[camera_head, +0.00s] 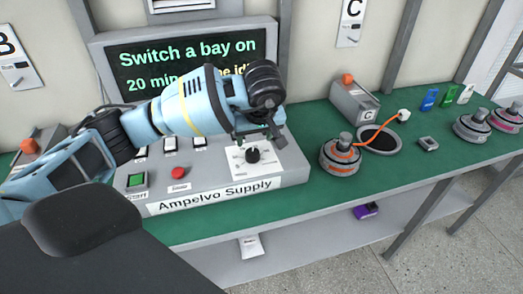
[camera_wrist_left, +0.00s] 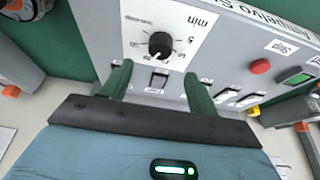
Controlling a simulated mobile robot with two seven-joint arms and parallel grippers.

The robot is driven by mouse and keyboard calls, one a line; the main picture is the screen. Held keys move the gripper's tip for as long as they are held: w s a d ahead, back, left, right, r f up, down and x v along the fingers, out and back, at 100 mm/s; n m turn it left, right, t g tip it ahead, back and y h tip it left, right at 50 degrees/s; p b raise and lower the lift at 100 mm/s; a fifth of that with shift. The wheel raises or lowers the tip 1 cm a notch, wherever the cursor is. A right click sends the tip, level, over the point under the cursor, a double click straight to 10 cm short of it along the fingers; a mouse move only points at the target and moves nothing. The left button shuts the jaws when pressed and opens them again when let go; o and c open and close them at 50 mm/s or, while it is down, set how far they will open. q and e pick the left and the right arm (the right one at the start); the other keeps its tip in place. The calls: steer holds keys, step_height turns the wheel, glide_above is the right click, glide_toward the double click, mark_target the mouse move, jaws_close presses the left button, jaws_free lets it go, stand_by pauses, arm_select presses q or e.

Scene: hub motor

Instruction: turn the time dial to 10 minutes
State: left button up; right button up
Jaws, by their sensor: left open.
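The time dial is a black knob (camera_head: 252,155) on a white scale plate at the right end of the grey Ampelvo Supply panel (camera_head: 225,196). In the left wrist view the knob (camera_wrist_left: 161,43) sits just beyond my fingertips, with "min" and a "5" printed beside it. A small white mark shows on the knob's lower side; I cannot tell its exact reading. My left gripper (camera_head: 259,137) is open above the dial in the head view. Its two green fingers (camera_wrist_left: 156,72) are apart with nothing between them, and the knob is not gripped. My right gripper is not in view.
A red button (camera_head: 179,172), a green start switch (camera_head: 136,180) and several rocker switches lie left of the dial. A screen (camera_head: 185,60) stands behind. A hub motor (camera_head: 340,158) with an orange cable is to the right on the green bench.

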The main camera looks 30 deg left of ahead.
mark_target(253, 152)
arm_select(q)
steer(key=shift+x, duration=3.9)
steer(key=shift+d, duration=0.1)
steer(key=c, duration=1)
steer(key=shift+n, duration=0.3)
